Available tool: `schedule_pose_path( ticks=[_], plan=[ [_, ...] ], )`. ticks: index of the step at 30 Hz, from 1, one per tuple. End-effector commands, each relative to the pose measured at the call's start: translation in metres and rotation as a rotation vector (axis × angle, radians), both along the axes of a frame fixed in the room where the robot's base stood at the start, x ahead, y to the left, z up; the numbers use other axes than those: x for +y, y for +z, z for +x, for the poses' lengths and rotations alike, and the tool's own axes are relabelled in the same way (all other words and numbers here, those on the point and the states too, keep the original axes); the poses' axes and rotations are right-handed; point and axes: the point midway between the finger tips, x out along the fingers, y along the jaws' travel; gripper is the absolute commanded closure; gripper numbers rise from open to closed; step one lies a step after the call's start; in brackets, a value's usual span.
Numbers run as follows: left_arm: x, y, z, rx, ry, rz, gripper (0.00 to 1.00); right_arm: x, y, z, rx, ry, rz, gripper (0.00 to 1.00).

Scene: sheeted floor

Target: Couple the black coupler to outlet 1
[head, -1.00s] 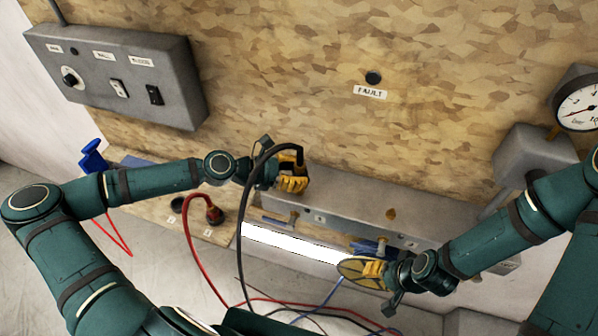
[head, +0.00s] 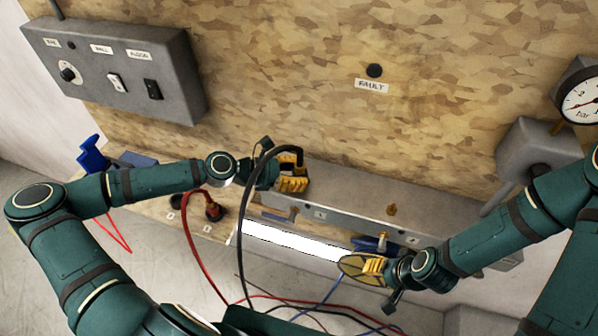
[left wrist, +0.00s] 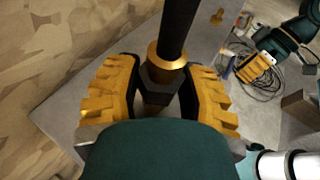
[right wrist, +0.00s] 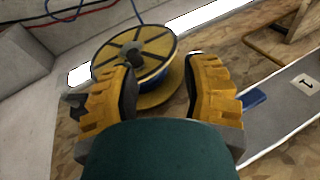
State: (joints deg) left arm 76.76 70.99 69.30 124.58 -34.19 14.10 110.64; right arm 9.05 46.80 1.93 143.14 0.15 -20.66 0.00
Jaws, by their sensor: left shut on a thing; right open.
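My left gripper (head: 293,184) is shut on the black coupler (left wrist: 158,78), above the left part of the grey outlet box (head: 350,207). The coupler has a brass collar, and its black hose loops up and over my left wrist. Outlet 1 itself is hidden below the coupler and fingers; I cannot tell whether they touch. My right gripper (head: 374,266) is open and empty, in front of a cable reel (right wrist: 138,62).
A brass fitting (head: 391,210) stands on the box further right. A blue handle (head: 371,243) is below it. A red plug (head: 213,211) sits left of my left gripper. A switch box (head: 115,70) and a gauge (head: 580,100) are on the wall. Loose cables lie in front.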

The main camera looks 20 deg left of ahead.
Motion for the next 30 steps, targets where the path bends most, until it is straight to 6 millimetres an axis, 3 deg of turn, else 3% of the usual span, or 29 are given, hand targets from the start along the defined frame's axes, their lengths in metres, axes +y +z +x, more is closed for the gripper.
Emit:
schedule_pose_path(
  ticks=[3,4,6,19,30],
  plan=[
    [0.000,0.001,0.000,0.000,0.000,-0.001,0.95,0.000,0.000,0.000,0.000,0.000,0.000,0.53],
    [0.000,0.001,0.000,0.000,0.000,-0.001,0.52,0.000,0.000,0.000,0.000,0.000,0.000,0.53],
    [0.000,0.001,0.000,0.000,0.000,-0.001,0.28,0.000,0.000,0.000,0.000,0.000,0.000,0.53],
    [0.006,0.002,-0.003,0.001,0.003,-0.001,0.26,0.000,0.000,0.000,0.000,0.000,0.000,0.53],
    [0.064,0.023,-0.033,0.001,0.006,0.002,0.26,0.000,0.000,0.000,0.000,0.000,0.000,0.53]
  ],
)
